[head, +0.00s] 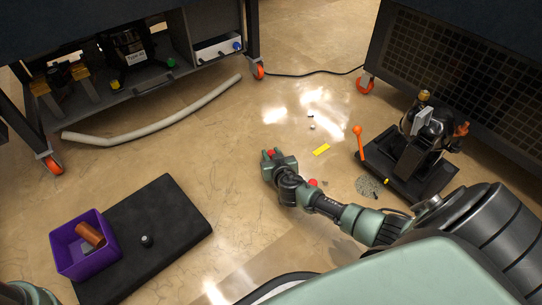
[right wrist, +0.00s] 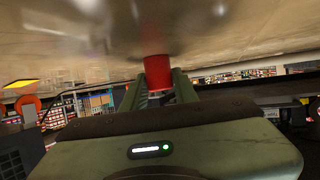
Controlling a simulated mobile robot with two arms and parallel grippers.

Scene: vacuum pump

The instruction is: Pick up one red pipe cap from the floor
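My right gripper (head: 270,154) is low over the floor in the middle of the head view, with a red pipe cap (head: 271,153) between its fingers. In the right wrist view the red cap (right wrist: 157,72) fills the space between the two fingers, with no gap seen on either side. The cap is upright and close to the floor; I cannot tell whether it touches it. A second red cap (head: 312,183) shows beside my right forearm, partly hidden. My left gripper is not in view; only a bit of my left arm shows at the bottom left.
A purple bin (head: 84,262) with a brown part stands on a black mat (head: 165,215) at the left. A black pump unit (head: 430,175) with an orange handle stands at the right. Wheeled benches bound the back.

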